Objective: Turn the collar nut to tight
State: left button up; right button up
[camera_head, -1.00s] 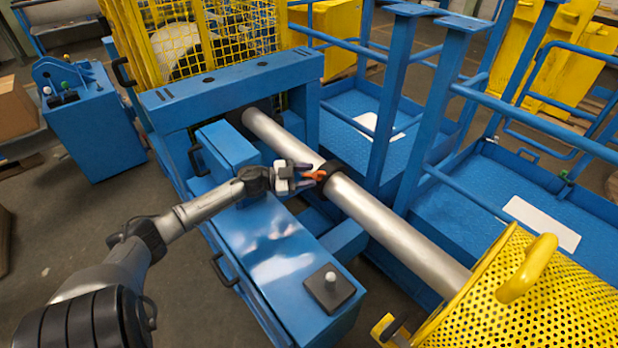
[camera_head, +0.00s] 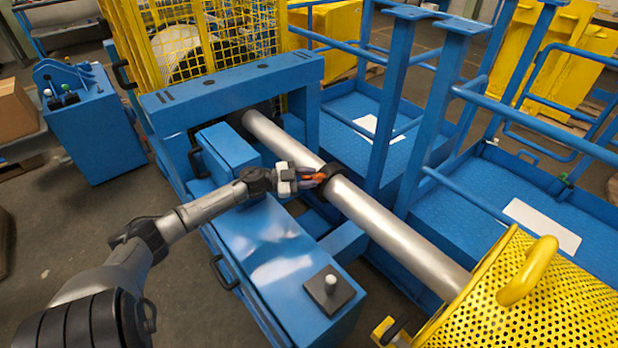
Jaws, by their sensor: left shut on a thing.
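A dark collar (camera_head: 331,176) sits around the long silver shaft (camera_head: 385,229), about midway along its visible length. An orange part (camera_head: 313,181) sticks out from the collar to the left. My left gripper (camera_head: 306,180) is shut on this orange part, with its fingers close together from the left side. The fingers partly cover the orange part. Any tight or loose marking on the collar is too small to make out. My right gripper is not in view.
A blue machine frame (camera_head: 232,87) and blue housing (camera_head: 275,250) with a dark knob plate (camera_head: 329,291) lie around the shaft. Blue posts (camera_head: 436,110) and railings stand close on the right. A yellow perforated guard (camera_head: 545,305) covers the shaft's near end.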

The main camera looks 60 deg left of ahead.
pick_arm(q)
jog(key=shift+a+r+m+g+h+p, duration=0.2)
jog(key=shift+m+g+h+p, duration=0.45)
jog(key=shift+m, duration=0.35)
jog(key=shift+w+m+g+h, duration=0.1)
jog(key=shift+m+g+h, duration=0.25)
jog(key=shift+m+g, duration=0.45)
jog(key=m+g+h, duration=0.1)
jog(key=m+g, duration=0.1)
jog(key=m, duration=0.1)
jog(key=shift+w+a+g, duration=0.1)
jog(key=shift+g, duration=0.15)
jog(key=shift+m+g, duration=0.8)
jog(key=shift+m, duration=0.3)
jog(key=shift+r, duration=0.1)
jog(key=o, duration=0.7)
